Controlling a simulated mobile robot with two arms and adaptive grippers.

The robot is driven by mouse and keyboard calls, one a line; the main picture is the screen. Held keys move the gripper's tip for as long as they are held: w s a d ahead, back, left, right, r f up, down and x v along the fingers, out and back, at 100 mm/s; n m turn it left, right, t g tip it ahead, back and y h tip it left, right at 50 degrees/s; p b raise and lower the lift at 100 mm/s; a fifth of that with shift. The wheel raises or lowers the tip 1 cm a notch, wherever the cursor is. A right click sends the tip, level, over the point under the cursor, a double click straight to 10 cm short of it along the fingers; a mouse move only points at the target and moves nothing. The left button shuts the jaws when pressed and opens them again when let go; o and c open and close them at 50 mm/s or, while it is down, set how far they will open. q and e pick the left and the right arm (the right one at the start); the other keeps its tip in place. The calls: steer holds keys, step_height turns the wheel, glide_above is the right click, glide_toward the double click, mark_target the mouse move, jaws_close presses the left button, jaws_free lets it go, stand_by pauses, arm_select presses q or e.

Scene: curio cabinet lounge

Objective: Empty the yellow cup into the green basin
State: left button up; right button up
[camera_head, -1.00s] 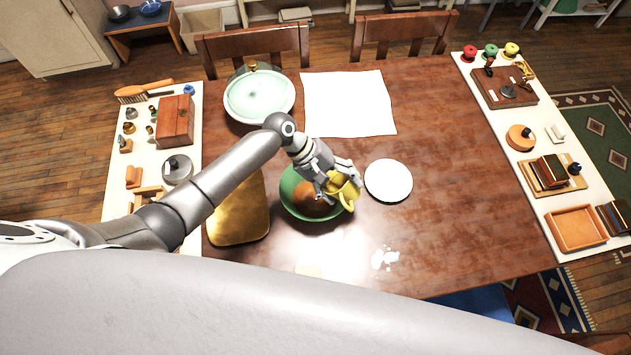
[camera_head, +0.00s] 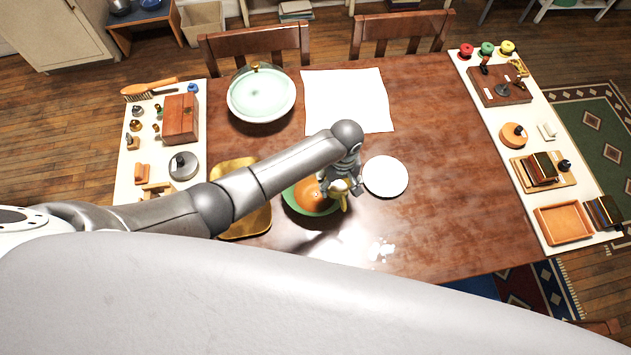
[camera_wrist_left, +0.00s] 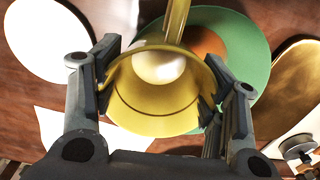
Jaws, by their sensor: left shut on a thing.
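My left gripper (camera_head: 341,190) is shut on the yellow cup (camera_head: 338,198) over the right side of the green basin (camera_head: 290,207). In the left wrist view the cup (camera_wrist_left: 150,110) sits between both fingers of the gripper (camera_wrist_left: 160,100), with a yellow strip rising from its rim. A pale round thing (camera_wrist_left: 158,68) shows in the cup's mouth. The green basin (camera_wrist_left: 258,55) lies behind it, with an orange-brown round area (camera_head: 312,195) inside. The cup's exact tilt is hard to tell. My right gripper is not in view.
A white plate (camera_head: 385,177) lies just right of the cup, a gold tray (camera_head: 248,222) left of the basin. A lidded pale dish (camera_head: 261,98) and a white cloth (camera_head: 346,100) lie farther back. The table's right half is clear. Side boards hold many small things.

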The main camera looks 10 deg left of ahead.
arm_select(q)
steer(key=d+r, duration=0.4)
steer(key=d, duration=0.1)
steer(key=shift+s, duration=0.2)
steer(key=shift+s, duration=0.1)
stand_by(0.4)
steer(key=s, duration=1.5)
steer(key=shift+a, duration=0.3)
stand_by(1.2)
steer(key=shift+w, duration=0.15)
stand_by(0.8)
